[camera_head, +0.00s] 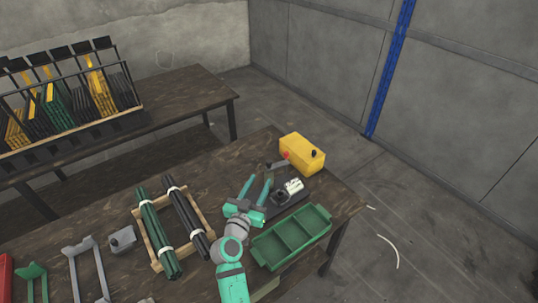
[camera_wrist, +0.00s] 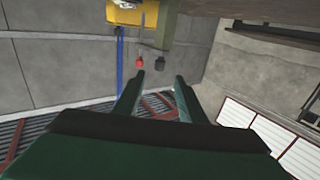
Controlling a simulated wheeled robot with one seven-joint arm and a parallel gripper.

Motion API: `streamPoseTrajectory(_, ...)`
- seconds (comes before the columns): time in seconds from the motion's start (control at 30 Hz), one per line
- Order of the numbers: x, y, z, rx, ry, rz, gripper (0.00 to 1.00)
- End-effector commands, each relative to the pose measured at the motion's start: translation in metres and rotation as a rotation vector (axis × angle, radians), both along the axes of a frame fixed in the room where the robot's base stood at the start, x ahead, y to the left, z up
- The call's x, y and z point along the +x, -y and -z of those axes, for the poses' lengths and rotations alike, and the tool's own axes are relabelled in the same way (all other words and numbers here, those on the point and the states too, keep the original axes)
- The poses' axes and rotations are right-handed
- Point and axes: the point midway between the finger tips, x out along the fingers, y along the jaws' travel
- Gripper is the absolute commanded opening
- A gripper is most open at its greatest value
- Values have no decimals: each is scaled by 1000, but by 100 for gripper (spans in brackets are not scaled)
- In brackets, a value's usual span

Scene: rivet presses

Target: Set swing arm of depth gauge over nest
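A dark base with a white part (camera_head: 293,186), seemingly the nest, lies in front. My gripper (camera_head: 260,179) is open and empty, left of the base, near the bar's end. In the wrist view the yellow block (camera_wrist: 133,14), red knob (camera_wrist: 139,63) and a black knob (camera_wrist: 160,62) lie beyond my open fingers (camera_wrist: 160,78). No contact is visible.
A green divided tray (camera_head: 292,237) sits in front of the base. A wooden rack with green and black rods (camera_head: 172,220) is to the left, beside grey brackets (camera_head: 84,262). Another table (camera_head: 180,95) with bins stands behind. Bare tabletop lies behind the rods.

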Motion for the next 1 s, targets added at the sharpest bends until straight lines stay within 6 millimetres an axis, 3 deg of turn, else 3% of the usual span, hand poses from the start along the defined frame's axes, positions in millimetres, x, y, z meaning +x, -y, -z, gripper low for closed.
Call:
streamPoseTrajectory(0.17, 18, 8, -2, 0, 3, 5, 37)
streamPoseTrajectory(0.6, 86, 32, -2, 0, 2, 5, 37)
streamPoseTrajectory(1.0, 101, 35, -1, 1, 1, 1, 37)
